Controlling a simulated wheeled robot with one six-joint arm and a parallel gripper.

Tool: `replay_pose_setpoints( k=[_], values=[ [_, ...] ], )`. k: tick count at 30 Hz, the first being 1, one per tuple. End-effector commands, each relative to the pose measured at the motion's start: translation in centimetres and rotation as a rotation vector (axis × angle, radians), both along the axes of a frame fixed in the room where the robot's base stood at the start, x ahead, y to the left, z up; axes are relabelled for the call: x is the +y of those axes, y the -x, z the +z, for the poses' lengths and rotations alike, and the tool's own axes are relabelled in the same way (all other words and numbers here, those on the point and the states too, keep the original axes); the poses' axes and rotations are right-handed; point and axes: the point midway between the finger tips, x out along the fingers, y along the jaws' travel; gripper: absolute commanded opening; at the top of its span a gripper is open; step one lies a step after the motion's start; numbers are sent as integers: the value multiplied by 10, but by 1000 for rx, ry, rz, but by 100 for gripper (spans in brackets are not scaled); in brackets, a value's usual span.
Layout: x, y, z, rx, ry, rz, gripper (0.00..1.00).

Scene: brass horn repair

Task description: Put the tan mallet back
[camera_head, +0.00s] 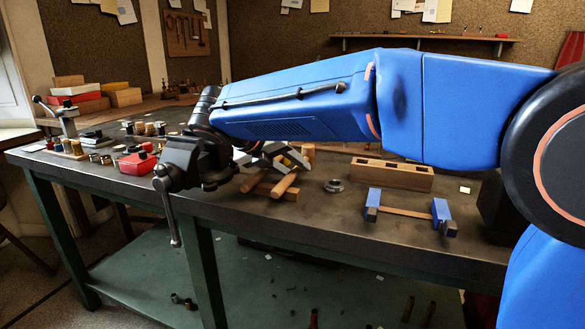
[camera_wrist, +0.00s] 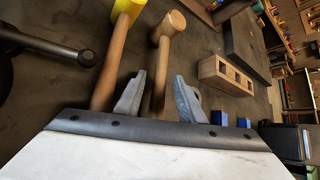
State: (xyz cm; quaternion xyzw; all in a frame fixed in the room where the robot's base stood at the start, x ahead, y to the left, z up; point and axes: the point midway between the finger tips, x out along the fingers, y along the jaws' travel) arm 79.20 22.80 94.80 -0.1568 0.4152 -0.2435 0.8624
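The tan mallet has a pale wooden head (camera_wrist: 174,23) and a tan handle (camera_wrist: 163,65); in the head view its head (camera_head: 308,152) shows beside my gripper (camera_head: 280,161). In the wrist view my gripper (camera_wrist: 160,77) is open, with one finger on either side of the tan mallet's handle. The fingers appear apart from the handle; whether they are level with it I cannot tell. A yellow-headed mallet (camera_wrist: 127,8) lies to the left of it. A wooden block with square slots (camera_head: 392,174) stands to the right on the bench.
A black vise (camera_head: 178,163) stands at the bench's front edge, left of my gripper. A blue-ended tool (camera_head: 408,211) and a metal ring (camera_head: 334,186) lie to the right. Bare bench (camera_head: 330,220) shows in front.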

Motion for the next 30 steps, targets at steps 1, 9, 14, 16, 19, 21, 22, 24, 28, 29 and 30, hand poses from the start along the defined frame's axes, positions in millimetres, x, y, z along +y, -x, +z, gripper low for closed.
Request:
replay_pose_setpoints(
  k=[1,9,14,16,19,21,22,24,28,29,30],
  values=[
    [0,0,2,0,-1,0,36],
    [21,19,24,-1,-2,3,36],
    [38,36,44,-1,-2,3,36],
    [45,43,53,-1,-3,3,36],
    [54,52,63,-1,-2,2,36],
    [58,56,68,-1,-1,2,36],
    [60,58,70,0,-1,2,36],
    [63,61,74,-1,-1,2,36],
    [66,64,78,0,0,0,36],
    [66,64,78,0,0,0,36],
    [66,65,78,0,0,0,36]
  ],
)
